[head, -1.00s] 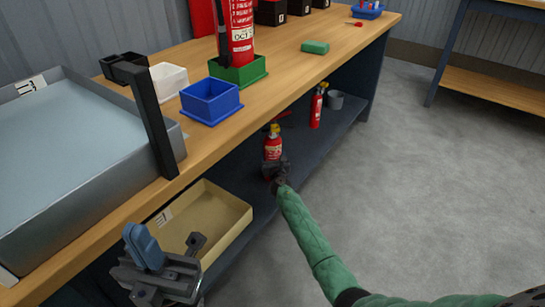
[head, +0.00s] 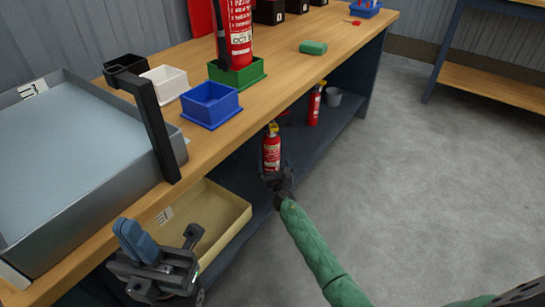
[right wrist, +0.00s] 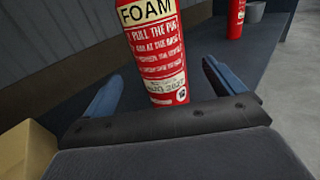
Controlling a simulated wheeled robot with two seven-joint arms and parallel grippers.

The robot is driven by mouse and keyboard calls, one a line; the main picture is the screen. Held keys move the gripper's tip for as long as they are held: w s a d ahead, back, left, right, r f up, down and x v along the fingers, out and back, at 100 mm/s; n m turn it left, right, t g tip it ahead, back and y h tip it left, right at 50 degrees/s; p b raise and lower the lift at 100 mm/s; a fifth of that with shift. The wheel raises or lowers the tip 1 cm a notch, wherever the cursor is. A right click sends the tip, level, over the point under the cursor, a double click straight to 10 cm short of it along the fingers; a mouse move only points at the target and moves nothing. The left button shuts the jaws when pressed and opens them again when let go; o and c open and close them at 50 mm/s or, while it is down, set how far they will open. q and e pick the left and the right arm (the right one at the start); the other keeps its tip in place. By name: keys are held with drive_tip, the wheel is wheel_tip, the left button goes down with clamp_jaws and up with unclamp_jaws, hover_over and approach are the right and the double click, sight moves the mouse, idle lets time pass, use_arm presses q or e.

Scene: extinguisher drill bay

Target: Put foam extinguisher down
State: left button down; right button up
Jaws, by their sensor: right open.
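The red foam extinguisher (head: 271,150) with a yellow top stands upright on the dark lower shelf (head: 330,135) under the bench. In the right wrist view its label reads FOAM (right wrist: 155,50), and its top is cut off. My right gripper (head: 276,180) is just in front of its lower part. The right wrist view shows the two blue fingers (right wrist: 165,85) spread wide, with gaps on both sides of the extinguisher. My left gripper (head: 165,238) is open and empty at the lower left, in front of the bench.
A second red extinguisher (head: 315,105) and a grey cup (head: 333,97) stand further along the shelf. A beige tray (head: 228,232) lies on the near left part. The bench top (head: 270,98) overhangs the shelf. Open floor (head: 430,190) lies to the right.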

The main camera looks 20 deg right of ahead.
drive_tip(key=shift+s+a+p, duration=0.15)
drive_tip(key=shift+s+p, duration=0.05)
drive_tip(key=shift+s, duration=0.85)
drive_tip(key=shift+s+a+p, duration=0.1)
drive_tip(key=shift+s+p, duration=0.05)
drive_tip(key=shift+s, duration=0.9)
